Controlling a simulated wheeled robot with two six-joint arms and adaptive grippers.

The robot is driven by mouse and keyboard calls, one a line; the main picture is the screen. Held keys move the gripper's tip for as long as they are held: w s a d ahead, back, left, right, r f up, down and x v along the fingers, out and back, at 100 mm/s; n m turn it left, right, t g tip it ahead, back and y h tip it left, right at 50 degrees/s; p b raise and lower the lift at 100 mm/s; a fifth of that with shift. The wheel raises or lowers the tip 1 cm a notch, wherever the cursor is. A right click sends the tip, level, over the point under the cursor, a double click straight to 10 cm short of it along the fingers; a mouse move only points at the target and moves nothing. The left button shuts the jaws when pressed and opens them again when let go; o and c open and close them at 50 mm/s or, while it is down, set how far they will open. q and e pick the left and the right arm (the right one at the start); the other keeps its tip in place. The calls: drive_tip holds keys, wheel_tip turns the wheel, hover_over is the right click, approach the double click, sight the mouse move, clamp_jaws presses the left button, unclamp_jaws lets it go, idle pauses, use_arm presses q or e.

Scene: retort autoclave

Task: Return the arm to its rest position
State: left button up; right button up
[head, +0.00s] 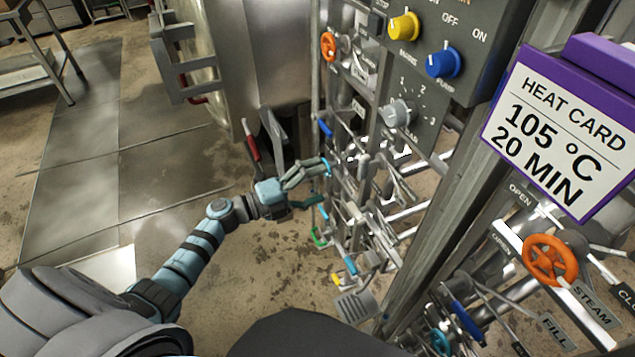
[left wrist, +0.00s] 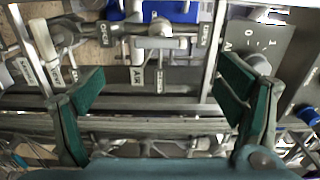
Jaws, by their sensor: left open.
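My left arm comes in from the lower left of the head view. Its gripper (head: 312,185) is stretched out in front of the pipe and valve rack (head: 372,215). In the left wrist view the two green-padded fingers (left wrist: 163,105) stand wide apart with nothing between them. Behind them are grey pipes, a valve and small labels, including one reading AIR (left wrist: 137,76). I cannot tell whether a fingertip touches the rack. My right gripper is in neither view.
A control panel with a yellow knob (head: 404,27), a blue knob (head: 443,62) and a grey dial (head: 397,112) is above the rack. A purple-edged heat card (head: 555,130) and an orange steam handwheel (head: 550,260) are at right. A red-handled lever (head: 252,147) stands near the gripper. Open floor (head: 75,190) lies left.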

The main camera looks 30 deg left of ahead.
use_arm(q)
drive_tip(key=shift+w+a, duration=0.1)
drive_tip(key=w+a+f+n+t+y, duration=0.2)
drive_tip(key=a+f+n+y, duration=0.7)
drive_tip(key=n, duration=0.3)
drive_tip(key=s+a+f+n+g+y, duration=0.25)
drive_tip(key=s+f+n, duration=0.2)
drive_tip(key=f, duration=0.35)
drive_tip(key=s+a+f+n+g+y, duration=0.2)
drive_tip(key=s+a+f+n, duration=0.1)
drive_tip(key=s+f, duration=0.4)
drive_tip(key=s+d+f+n+g, duration=0.3)
drive_tip(key=s+f+n+g, duration=0.15)
drive_tip(key=s+f, duration=0.8)
drive_tip(key=s+d+f+g, duration=0.1)
drive_tip(key=s+d+g, duration=0.1)
drive_tip(key=s, duration=0.5)
drive_tip(key=s+d+f+n+g, duration=0.1)
drive_tip(key=s+d+f, duration=0.1)
drive_tip(key=s, duration=0.6)
drive_tip(key=s+d+f+g+h, duration=0.1)
drive_tip(key=s+d, duration=0.3)
drive_tip(key=s, duration=0.4)
drive_tip(key=shift+f+n+g, duration=0.3)
drive_tip(key=shift+f+g, duration=0.45)
drive_tip(key=shift+g, duration=0.05)
